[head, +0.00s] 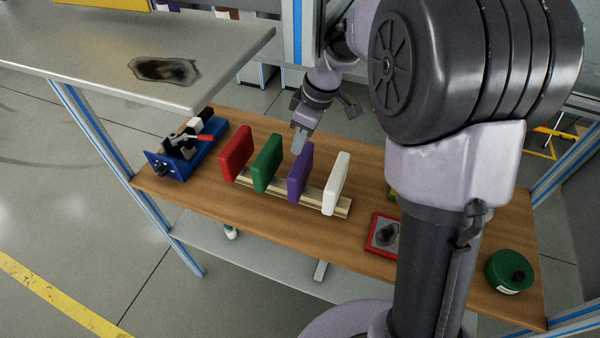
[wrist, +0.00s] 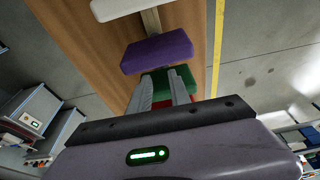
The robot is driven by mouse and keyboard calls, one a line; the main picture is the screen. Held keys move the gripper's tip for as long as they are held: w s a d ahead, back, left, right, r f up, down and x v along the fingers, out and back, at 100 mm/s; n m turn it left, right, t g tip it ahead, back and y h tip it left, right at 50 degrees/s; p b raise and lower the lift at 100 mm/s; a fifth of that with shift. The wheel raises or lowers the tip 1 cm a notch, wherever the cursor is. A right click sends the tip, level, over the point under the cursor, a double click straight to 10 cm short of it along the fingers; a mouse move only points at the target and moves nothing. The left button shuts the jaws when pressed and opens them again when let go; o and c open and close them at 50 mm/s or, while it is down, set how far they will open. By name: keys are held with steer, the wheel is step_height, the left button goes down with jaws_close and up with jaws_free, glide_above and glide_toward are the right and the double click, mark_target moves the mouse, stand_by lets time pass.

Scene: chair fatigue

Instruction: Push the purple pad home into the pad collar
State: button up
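The purple pad (head: 300,173) stands upright on a pale wooden rack on the bench, between a green pad and a white pad. In the wrist view, the purple pad (wrist: 158,51) lies just beyond my fingertips. My gripper (head: 299,146) hangs close to the top of the purple pad in the head view. In the wrist view my gripper (wrist: 161,76) shows two grey fingers apart, with the green pad visible between and behind them. Nothing is held between them. I cannot make out a pad collar in either view.
The rack (head: 341,208) also bears a red pad (head: 236,152), a green pad (head: 267,162) and a white pad (head: 337,184). A blue vise (head: 163,166) stands at left. A red-framed tray (head: 374,247) and a green round container (head: 507,270) are at right. A grey shelf (head: 90,55) overhangs upper left.

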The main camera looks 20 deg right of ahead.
steer(key=s+r+p, duration=0.1)
steer(key=s+r, duration=0.2)
steer(key=s, duration=0.5)
steer(key=s+r+p, duration=0.1)
steer(key=s+r, duration=0.1)
steer(key=s, duration=0.6)
steer(key=s+a+f+m+t+b, duration=0.4)
steer(key=s+m+b, duration=0.5)
steer(key=m, duration=0.6)
steer(key=shift+b, duration=0.55)
